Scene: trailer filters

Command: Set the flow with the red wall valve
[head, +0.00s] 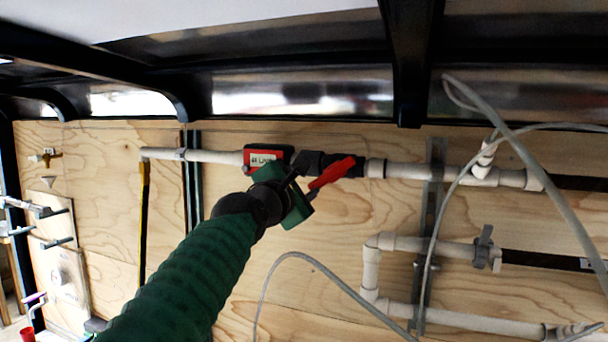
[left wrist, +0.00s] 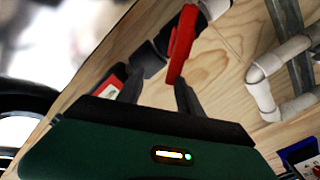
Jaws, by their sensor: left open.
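The red valve handle (head: 333,172) slants up to the right beside the dark valve body (head: 347,162) on the upper white wall pipe. My left gripper (head: 303,178) reaches up to it from the left, its green arm crossing the lower middle of the head view. In the left wrist view, the red handle (left wrist: 181,45) lies just ahead of my open left gripper (left wrist: 157,86). Its lower end is near the tip of the right-hand finger; I cannot tell whether they touch. The left-hand finger is on the other side, near the black pipe part. My right gripper is not in view.
A red and black labelled meter (head: 262,158) sits on the same pipe, close behind my gripper. Lower white pipes with a grey valve (head: 484,247) run at the right. A loose grey hose (head: 540,160) hangs in front there. A dark beam (head: 410,60) is overhead.

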